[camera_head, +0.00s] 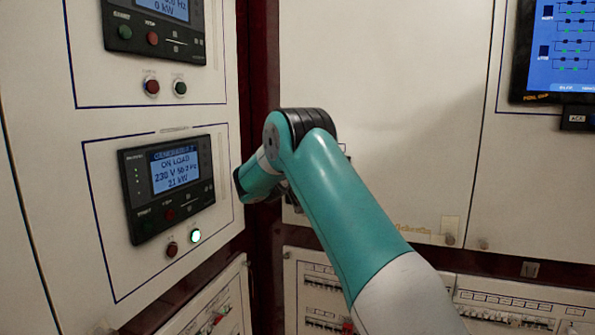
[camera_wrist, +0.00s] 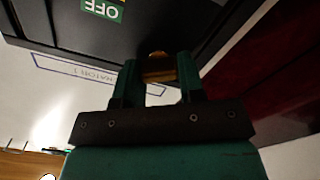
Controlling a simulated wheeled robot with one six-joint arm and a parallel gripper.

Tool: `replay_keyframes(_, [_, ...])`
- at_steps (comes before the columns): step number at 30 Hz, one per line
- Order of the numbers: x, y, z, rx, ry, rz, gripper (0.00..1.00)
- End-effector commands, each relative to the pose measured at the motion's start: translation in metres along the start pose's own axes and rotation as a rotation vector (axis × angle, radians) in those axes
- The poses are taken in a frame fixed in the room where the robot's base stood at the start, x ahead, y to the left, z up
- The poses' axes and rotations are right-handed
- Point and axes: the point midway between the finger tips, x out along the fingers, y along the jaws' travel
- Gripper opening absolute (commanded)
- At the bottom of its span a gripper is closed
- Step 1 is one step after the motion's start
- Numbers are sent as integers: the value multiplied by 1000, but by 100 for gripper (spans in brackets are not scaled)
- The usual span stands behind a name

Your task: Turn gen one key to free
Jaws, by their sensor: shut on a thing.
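In the wrist view, my gripper (camera_wrist: 159,76) is shut on a brass-coloured piece, which I take to be the gen one key (camera_wrist: 159,66). It sits between the fingertips, close to the edge of a dark unit (camera_wrist: 215,25). The fingers cover part of the key, and I cannot tell which way it is turned. A green OFF label (camera_wrist: 103,9) shows upside down above it. In the head view the key and fingertips are hidden behind my arm.
On the left panel, a controller (camera_head: 168,188) reads "ON LOAD", 21 kW. A green lamp (camera_head: 195,236) is lit below it, beside a dark red button (camera_head: 172,250). Breaker rows (camera_head: 510,300) line the lower right. A blue screen (camera_head: 560,45) is at upper right.

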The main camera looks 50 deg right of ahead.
Motion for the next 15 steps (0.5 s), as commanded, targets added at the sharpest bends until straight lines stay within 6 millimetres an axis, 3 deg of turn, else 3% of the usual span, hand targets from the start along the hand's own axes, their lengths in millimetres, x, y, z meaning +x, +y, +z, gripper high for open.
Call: replay_keyframes(15, [0,0,1,-495,-8,1,12])
